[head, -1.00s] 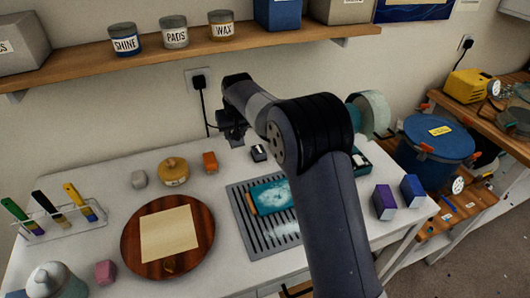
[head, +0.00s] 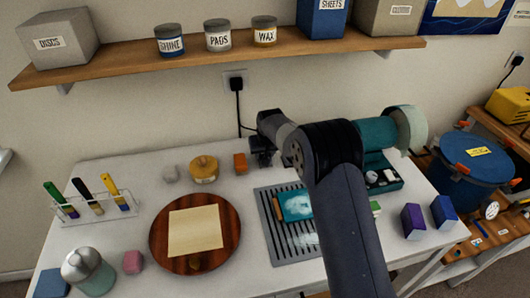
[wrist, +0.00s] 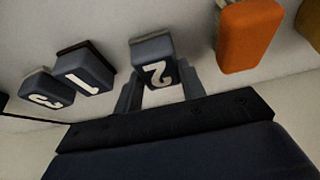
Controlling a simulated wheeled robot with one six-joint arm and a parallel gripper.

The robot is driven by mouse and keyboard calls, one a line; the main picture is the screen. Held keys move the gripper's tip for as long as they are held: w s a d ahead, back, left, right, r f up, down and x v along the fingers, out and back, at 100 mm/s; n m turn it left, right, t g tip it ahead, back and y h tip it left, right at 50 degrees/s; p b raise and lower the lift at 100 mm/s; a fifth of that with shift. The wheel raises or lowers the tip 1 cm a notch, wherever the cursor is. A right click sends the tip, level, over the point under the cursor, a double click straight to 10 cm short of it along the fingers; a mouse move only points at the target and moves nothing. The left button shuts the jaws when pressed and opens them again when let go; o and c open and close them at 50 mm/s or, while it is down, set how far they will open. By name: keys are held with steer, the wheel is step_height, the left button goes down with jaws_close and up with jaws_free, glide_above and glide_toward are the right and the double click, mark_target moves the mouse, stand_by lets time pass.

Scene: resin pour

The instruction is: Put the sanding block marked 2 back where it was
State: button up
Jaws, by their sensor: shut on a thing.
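The sanding block marked 2 (wrist: 158,60) is a dark grey block with a white numeral, upper middle in the wrist view. My gripper (wrist: 161,82) is shut on it, with one finger on each side. The head view shows my gripper (head: 262,152) low at the back of the white table, just right of the orange block (head: 240,163). The held block cannot be made out there. I cannot tell whether it touches the table. Similar blocks marked 1 (wrist: 86,72) and 3 (wrist: 46,91) stand to its left in the wrist view.
The orange block is also close by in the wrist view (wrist: 249,36). A slotted grey mat (head: 270,226) lies in front. The shelf (head: 125,65) is above. My arm hides part of the table.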

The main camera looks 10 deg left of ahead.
steer(key=shift+f, duration=0.3)
steer(key=o, duration=0.9)
steer(key=shift+o, duration=0.2)
steer(key=shift+r, duration=0.25)
steer(key=b+v, duration=0.2)
steer(key=v, duration=0.9)
steer(key=shift+s+r, duration=0.2)
steer(key=shift+r, duration=0.15)
steer(key=shift+o, duration=0.4)
